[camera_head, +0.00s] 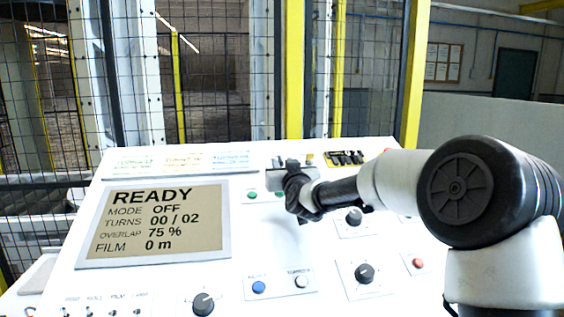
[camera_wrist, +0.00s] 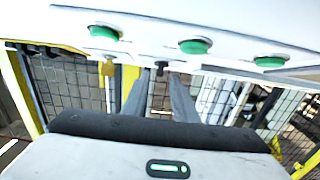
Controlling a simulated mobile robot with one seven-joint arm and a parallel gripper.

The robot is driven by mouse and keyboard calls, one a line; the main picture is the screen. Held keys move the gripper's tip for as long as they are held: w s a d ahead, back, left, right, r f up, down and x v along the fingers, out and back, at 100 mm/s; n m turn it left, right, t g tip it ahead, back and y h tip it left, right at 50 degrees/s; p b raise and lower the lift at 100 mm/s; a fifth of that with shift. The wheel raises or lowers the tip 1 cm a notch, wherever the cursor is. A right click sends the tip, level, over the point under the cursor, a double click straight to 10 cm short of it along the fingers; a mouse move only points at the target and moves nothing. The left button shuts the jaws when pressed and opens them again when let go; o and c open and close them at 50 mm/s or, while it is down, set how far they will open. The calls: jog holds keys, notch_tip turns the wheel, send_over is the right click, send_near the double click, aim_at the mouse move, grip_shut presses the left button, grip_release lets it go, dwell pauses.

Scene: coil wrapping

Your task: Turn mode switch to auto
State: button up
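The control panel (camera_head: 130,285) fills the lower part of the head view. Its screen (camera_head: 155,222) reads READY, MODE OFF, TURNS 00 / 02, OVERLAP 75 %, FILM 0 m. Black rotary knobs show at the upper right (camera_head: 353,216), the lower right (camera_head: 364,272) and the bottom middle (camera_head: 203,303). Their labels are too small to read, so I cannot tell which is the mode switch. My gripper (camera_head: 295,190) is over the panel's upper middle, partly hidden by my wrist. In the wrist view my gripper's two fingers (camera_wrist: 160,95) stand apart, with a small black part (camera_wrist: 160,68) beyond the gap.
Several green buttons (camera_wrist: 195,46) and a brass padlock-like piece (camera_wrist: 108,68) show in the wrist view. A blue button (camera_head: 259,287), a white button (camera_head: 301,281) and a red button (camera_head: 418,263) are on the panel. Mesh fencing with yellow posts (camera_head: 295,80) stands behind.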

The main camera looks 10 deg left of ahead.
aim_at(279, 160)
jog(key=shift+x, duration=1.4)
grip_shut()
jog(key=shift+s+a+r+m+h+p, duration=0.1)
jog(key=shift+a+r+m+h+p, duration=0.15)
jog(key=shift+m+h+p, duration=0.7)
jog(key=m+h+p, duration=0.2)
jog(key=p, duration=0.1)
jog(key=m+h+p, duration=0.1)
jog(key=h+p, duration=0.1)
jog(key=shift+a+r+m+p, duration=0.2)
jog(key=shift+a+m+p, duration=0.15)
jog(key=shift+a+p, duration=0.05)
jog(key=m+h+p, duration=0.2)
jog(key=h+p, duration=0.1)
jog(key=p, duration=0.1)
jog(key=shift+a+m+g, duration=0.15)
jog(key=shift+m+g, duration=0.25)
jog(key=m+h+p, duration=0.1)
jog(key=m+g+h+p, duration=0.1)
jog(key=h+p, duration=0.1)
jog(key=shift+a+f+m, duration=0.1)
jog(key=shift+f+m, duration=0.1)
jog(key=shift+m, duration=0.2)
jog(key=shift+f+p, duration=0.1)
jog(key=shift+p, duration=0.35)
